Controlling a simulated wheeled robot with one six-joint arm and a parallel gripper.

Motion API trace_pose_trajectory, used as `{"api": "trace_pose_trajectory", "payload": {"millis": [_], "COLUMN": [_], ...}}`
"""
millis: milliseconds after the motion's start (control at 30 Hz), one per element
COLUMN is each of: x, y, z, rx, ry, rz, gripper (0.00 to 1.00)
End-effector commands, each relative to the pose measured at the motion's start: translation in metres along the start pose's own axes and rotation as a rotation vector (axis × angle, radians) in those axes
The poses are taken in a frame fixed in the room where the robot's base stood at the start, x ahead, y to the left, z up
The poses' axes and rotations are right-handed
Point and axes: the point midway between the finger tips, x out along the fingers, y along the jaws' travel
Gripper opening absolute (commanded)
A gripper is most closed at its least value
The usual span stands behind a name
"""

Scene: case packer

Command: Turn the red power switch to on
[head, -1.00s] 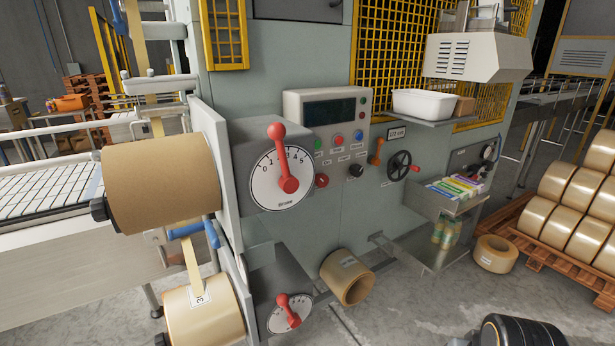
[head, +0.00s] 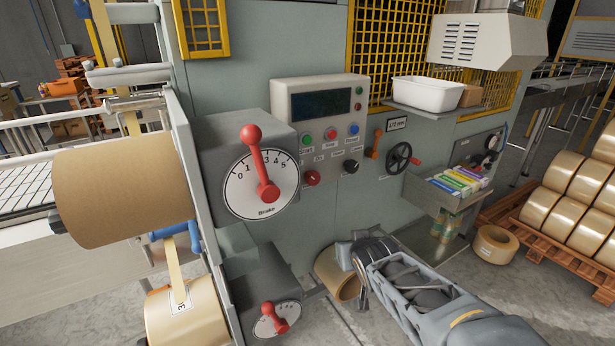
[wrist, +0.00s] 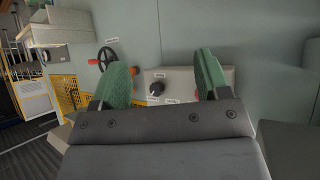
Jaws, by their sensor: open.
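The red rotary switch (head: 312,178) is a small round knob at the lower left of the grey control panel (head: 283,97), left of a black knob (head: 351,166). I cannot read its label or clearly tell its position. My gripper (head: 358,272) is low in front of the machine, below and apart from the panel, overlapping a cardboard roll in the picture. In the wrist view, which is upside down, the open green fingers (wrist: 164,64) frame the panel and black knob (wrist: 155,89). The right finger hides most of the area where the red switch lies. Nothing is between the fingers.
Left of the panel is a brake dial (head: 233,190) with a red lever. A second lever dial (head: 275,322) is below it. Right are an orange handle (head: 374,143), a handwheel (head: 399,157) and a tray of coloured boxes (head: 438,199). A cardboard roll (head: 328,270) lies on the floor.

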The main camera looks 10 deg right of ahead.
Motion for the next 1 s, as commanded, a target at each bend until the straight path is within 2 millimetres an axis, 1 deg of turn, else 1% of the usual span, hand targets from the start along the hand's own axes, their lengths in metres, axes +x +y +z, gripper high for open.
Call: {"api": "trace_pose_trajectory", "payload": {"millis": [33,100,200,300,400,533,667,767,1000], "x": [0.005,0.01,0.011,0.009,0.005,0.0,0.004,0.013,0.047], "y": [0.003,0.003,-0.003,-0.01,-0.016,-0.021,-0.026,-0.032,-0.048], "z": [-0.017,-0.039,-0.062,-0.078,-0.088,-0.095,-0.102,-0.11,-0.139], "rx": [0.002,0.003,0.004,0.008,0.013,0.021,0.024,0.025,0.025], "ry": [0.084,0.21,0.361,0.476,0.556,0.618,0.642,0.647,0.645], "rz": [-0.014,-0.045,-0.122,-0.208,-0.285,-0.355,-0.388,-0.395,-0.392], "gripper": [0.69,0.69,0.69,0.69,0.69,0.69,0.69,0.69,0.69]}}
